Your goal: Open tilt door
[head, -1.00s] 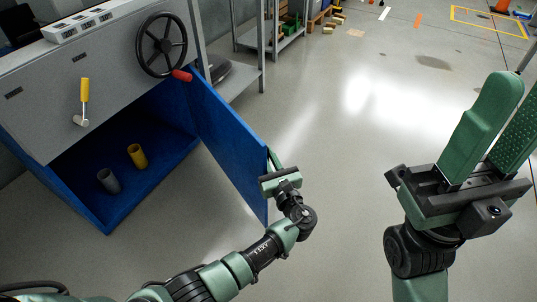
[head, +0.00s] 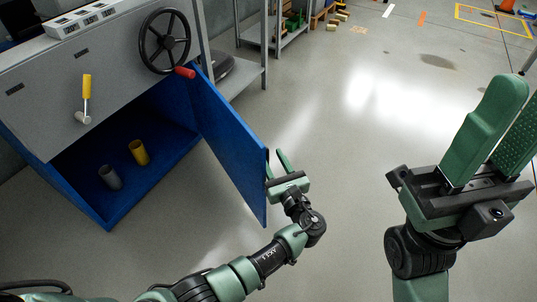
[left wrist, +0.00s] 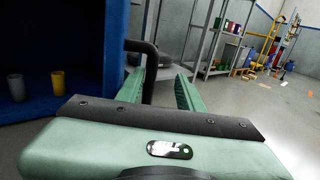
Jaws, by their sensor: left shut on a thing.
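The blue door (head: 228,145) of the grey and blue cabinet stands swung out from its right side, and the blue compartment (head: 90,160) behind it is exposed. My left gripper (head: 277,166) is at the door's free edge. In the left wrist view, a dark bar handle (left wrist: 149,62) shows between its two green fingers (left wrist: 158,90), nearer the left one, and it is shut on that handle. The handle is hidden in the head view. My right gripper (head: 497,130) is at the right, its green fingers apart, empty over the floor.
A grey cup (head: 110,177) and a yellow cup (head: 139,152) stand inside the compartment. A black handwheel (head: 164,41) with a red knob and a yellow-handled lever (head: 86,97) are on the grey panel. Metal shelves (head: 265,45) stand behind. The floor (head: 340,150) right of the door is clear.

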